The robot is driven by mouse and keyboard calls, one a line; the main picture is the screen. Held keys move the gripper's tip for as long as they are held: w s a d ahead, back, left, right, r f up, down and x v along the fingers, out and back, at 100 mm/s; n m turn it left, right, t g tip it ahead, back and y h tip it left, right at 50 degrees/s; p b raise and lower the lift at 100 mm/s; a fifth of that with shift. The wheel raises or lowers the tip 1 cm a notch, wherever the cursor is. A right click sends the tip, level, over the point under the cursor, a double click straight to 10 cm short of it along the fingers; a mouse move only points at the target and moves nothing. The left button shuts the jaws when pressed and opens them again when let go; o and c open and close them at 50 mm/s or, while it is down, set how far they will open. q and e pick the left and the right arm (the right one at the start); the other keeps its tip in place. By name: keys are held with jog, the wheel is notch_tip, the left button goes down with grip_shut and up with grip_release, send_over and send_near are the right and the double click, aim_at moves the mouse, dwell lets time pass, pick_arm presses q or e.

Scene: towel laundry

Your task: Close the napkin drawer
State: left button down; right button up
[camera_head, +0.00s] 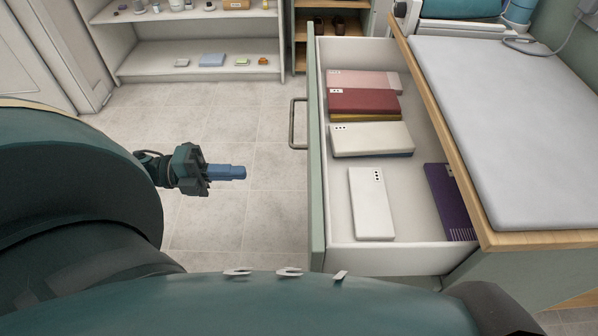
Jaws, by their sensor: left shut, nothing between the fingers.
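The napkin drawer (316,200) is pulled out from under the counter, with its green front facing left and a metal handle (294,124) on it. My right gripper is not in view.
The wooden counter (535,238) with a grey pad (510,120) stands at right. White shelves (200,55) with small items are at the back left. A wooden shelf unit (330,24) is behind the drawer. Tiled floor (235,115) left of the drawer is clear.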

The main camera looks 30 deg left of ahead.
pick_arm(q)
jog(key=x, duration=1.2)
jog(key=shift+w, duration=0.1)
send_over(402, 191)
jog(key=shift+a, duration=0.2)
jog(key=shift+d+r, duration=0.15)
jog(key=shift+d, duration=0.05)
dwell(0.3)
